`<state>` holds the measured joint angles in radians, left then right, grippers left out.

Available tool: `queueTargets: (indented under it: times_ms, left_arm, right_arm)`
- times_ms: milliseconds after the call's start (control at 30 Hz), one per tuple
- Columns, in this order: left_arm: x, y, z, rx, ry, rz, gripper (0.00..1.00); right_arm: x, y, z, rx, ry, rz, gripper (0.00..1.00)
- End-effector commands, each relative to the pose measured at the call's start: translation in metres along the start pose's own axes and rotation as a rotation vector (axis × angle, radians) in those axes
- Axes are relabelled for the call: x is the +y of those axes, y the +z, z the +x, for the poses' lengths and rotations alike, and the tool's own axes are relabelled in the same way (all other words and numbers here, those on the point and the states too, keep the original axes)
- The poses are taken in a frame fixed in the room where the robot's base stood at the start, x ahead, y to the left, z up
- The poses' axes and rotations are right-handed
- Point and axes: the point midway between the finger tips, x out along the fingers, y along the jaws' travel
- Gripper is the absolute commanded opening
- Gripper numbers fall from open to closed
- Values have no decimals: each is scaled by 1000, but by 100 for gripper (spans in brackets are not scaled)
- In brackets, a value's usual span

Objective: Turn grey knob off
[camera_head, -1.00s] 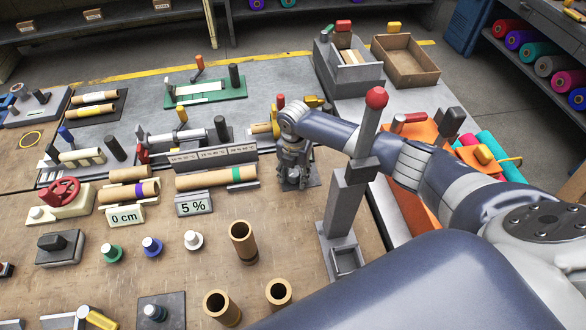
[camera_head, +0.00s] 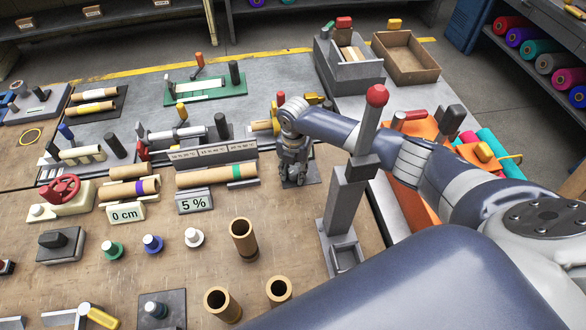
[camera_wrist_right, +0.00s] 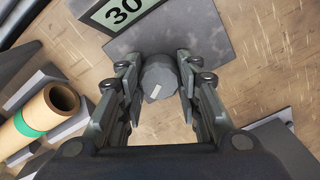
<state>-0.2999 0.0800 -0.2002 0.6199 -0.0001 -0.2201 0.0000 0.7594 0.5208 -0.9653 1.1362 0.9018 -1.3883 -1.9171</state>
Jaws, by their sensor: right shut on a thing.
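The grey knob (camera_wrist_right: 160,76) shows in the right wrist view between the two fingers, with a small white mark on its top. It sits at the edge of a flat grey plate (camera_wrist_right: 190,38). My right gripper (camera_wrist_right: 160,85) is shut on the knob from above. In the head view my right gripper (camera_head: 293,180) stands over the same plate (camera_head: 313,170) and hides the knob. A display (camera_wrist_right: 122,12) showing "30" is partly cut off at the top of the wrist view. My left gripper is not in view.
A tan roll with a green band (camera_head: 217,176) lies just left of the gripper, behind a "5 %" sign (camera_head: 194,202). A grey post with a red ball top (camera_head: 345,200) stands to the right. Upright brown tubes (camera_head: 243,240) stand in front. Bare bench lies between.

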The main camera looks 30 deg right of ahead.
Motion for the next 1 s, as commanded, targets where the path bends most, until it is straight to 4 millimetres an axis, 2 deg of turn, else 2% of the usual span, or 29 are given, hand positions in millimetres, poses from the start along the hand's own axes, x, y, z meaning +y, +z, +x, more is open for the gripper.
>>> queueTargets:
  times_ms: [400,533,867,1000]
  left_arm:
    - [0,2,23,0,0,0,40]
    - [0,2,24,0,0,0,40]
    - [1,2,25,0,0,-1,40]
    - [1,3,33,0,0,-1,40]
  right_arm:
    - [-4,1,4,3,-8,-548,0]
    - [-5,0,4,4,-9,-626,0]
    - [-6,0,4,6,-11,-651,0]
    - [-6,0,6,6,-11,-799,0]
